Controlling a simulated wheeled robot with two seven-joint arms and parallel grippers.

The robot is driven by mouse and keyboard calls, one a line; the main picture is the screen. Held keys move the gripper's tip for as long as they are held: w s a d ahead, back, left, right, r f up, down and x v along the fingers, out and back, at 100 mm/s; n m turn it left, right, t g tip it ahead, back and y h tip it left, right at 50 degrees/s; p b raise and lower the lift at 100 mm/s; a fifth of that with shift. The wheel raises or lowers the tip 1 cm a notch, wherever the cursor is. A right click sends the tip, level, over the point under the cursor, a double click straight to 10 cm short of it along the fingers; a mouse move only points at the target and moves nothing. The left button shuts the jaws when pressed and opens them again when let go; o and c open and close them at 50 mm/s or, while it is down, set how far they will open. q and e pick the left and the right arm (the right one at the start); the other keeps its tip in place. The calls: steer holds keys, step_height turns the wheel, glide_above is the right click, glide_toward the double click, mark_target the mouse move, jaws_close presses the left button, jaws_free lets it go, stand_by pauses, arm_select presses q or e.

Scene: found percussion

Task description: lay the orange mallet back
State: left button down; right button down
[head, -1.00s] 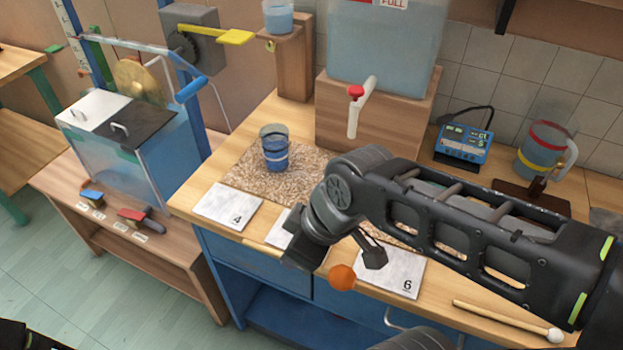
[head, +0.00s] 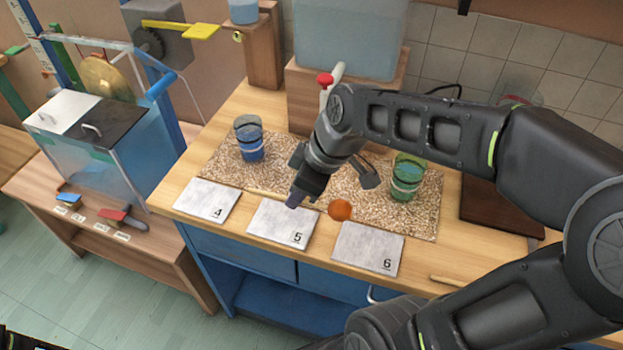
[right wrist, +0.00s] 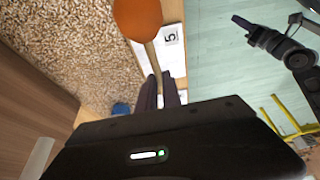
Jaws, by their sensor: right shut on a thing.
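The orange mallet has a round orange head (head: 340,210) and a thin pale stick. In the head view its head appears at the mat's front edge, between card 5 (head: 276,224) and card 6 (head: 366,249). My right gripper (head: 298,192) is shut on the stick, behind card 5. The right wrist view shows the orange head (right wrist: 138,16) with the stick running from it to the fingers (right wrist: 162,92). I cannot tell whether the mallet touches the bench. My left arm (right wrist: 285,45) shows in the right wrist view, its jaws unclear.
The speckled mat (head: 215,160) bears a blue glass (head: 250,145) and a green glass (head: 405,180), the latter close to my right arm. Card 4 (head: 207,200) lies at the left. Another pale stick (head: 447,281) lies at right, partly hidden. A tank tap (head: 328,85) stands behind.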

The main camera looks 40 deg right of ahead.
steer(key=w+d, duration=0.1)
steer(key=d, duration=0.1)
steer(key=w+d+f+p, duration=0.1)
steer(key=w+d, duration=0.1)
steer(key=w+d+f, duration=0.1)
steer(key=d, duration=0.1)
steer(key=shift+w+d+f+p, duration=0.2)
steer(key=shift+w+d+p, duration=0.05)
steer(key=shift+d+p, duration=0.05)
steer(key=shift+f, duration=0.4)
step_height(320, 180, down, 3)
steer(key=shift+r, duration=0.1)
steer(key=shift+w+d+f+p, duration=0.1)
steer(key=shift+d+f+p, duration=0.1)
steer(key=shift+p, duration=0.2)
steer(key=shift+f, duration=0.1)
